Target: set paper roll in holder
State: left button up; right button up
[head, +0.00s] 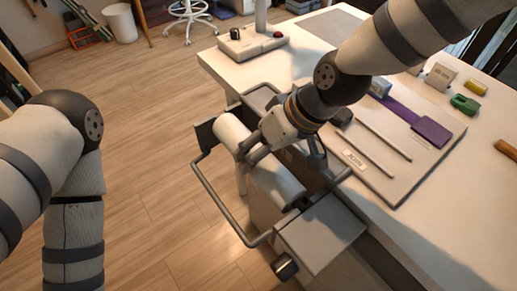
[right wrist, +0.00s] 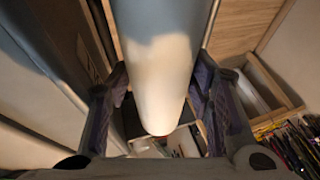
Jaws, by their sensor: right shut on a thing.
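The white paper roll (head: 276,182) lies slantwise beside the table's left edge in the head view. My right gripper (head: 256,146) is shut across the roll's middle, hiding part of it. In the right wrist view the roll (right wrist: 158,75) runs between the two dark finger pads. The holder (head: 222,208), a grey bent-bar frame with dark end parts, is at the table's side, around and below the roll in the head view. I cannot tell whether the roll rests in it. My left arm shows at the left, but its gripper is out of view.
A grey box-like part (head: 320,234) is at the holder's near end. The wooden floor (head: 150,175) left of the holder is clear.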

jog(key=shift+w+d+f, duration=0.1)
jog(key=shift+d, duration=0.2)
jog(key=shift+w, duration=0.1)
dwell(0.4)
jog(key=o, duration=1.5)
